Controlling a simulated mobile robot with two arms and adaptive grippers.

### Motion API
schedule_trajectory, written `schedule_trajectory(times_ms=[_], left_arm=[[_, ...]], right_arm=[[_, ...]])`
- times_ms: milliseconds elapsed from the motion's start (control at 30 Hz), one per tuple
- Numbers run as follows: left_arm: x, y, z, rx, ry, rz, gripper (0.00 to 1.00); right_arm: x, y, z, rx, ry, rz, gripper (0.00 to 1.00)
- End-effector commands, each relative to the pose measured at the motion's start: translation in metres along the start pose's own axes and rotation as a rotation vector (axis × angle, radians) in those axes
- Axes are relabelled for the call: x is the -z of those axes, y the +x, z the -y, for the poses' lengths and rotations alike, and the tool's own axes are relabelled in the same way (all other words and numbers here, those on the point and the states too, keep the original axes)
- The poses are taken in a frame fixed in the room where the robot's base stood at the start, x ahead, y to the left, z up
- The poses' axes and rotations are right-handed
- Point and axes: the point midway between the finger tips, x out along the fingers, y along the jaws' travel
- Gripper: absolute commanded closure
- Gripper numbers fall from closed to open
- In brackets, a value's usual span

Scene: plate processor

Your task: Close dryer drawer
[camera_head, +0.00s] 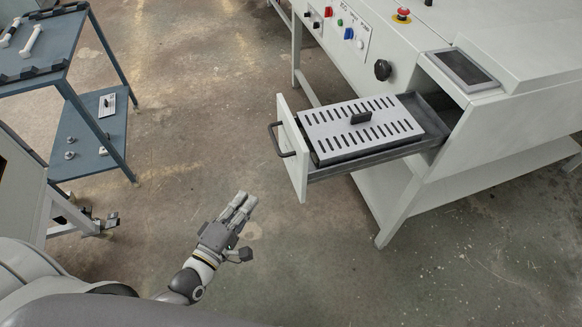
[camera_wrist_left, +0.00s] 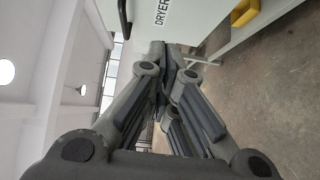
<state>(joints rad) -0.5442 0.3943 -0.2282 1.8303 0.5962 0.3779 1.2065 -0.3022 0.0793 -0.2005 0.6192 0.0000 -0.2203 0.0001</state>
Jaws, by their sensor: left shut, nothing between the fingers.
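The dryer drawer (camera_head: 293,150) is pulled out of the white machine, with a pale front panel and a dark handle (camera_head: 279,140) facing left. A slotted metal plate (camera_head: 348,131) with a black grip lies inside it. My left gripper (camera_head: 245,200) is shut and empty, below and left of the drawer front and apart from the handle. In the left wrist view the closed fingers (camera_wrist_left: 168,75) point toward a white panel (camera_wrist_left: 185,20) lettered "DRYER". My right gripper is not in view.
The white machine (camera_head: 545,115) fills the right side, with knobs and a red button (camera_head: 402,15) on its panel. A blue-grey cart (camera_head: 100,120) stands at the left, with dumbbell-like parts on top. The floor between them is clear. A yellow part (camera_wrist_left: 243,12) shows in the wrist view.

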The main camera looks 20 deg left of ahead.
Motion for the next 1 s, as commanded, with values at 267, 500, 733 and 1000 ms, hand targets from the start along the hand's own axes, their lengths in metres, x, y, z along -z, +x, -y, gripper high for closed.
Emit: schedule_trajectory(times_ms=[267,500,733,1000], left_arm=[[0.000,0.023,-0.009,-0.016,-0.016,-0.001,1.00],[0.000,0.063,-0.009,-0.015,-0.014,-0.001,1.00],[0.000,0.101,-0.009,-0.014,-0.014,0.000,1.00],[-0.024,0.125,-0.008,-0.011,-0.015,-0.001,1.00]], right_arm=[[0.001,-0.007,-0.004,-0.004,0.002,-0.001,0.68],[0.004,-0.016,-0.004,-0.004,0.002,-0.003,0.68],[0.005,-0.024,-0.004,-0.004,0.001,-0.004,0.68],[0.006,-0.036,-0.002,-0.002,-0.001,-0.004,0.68]])
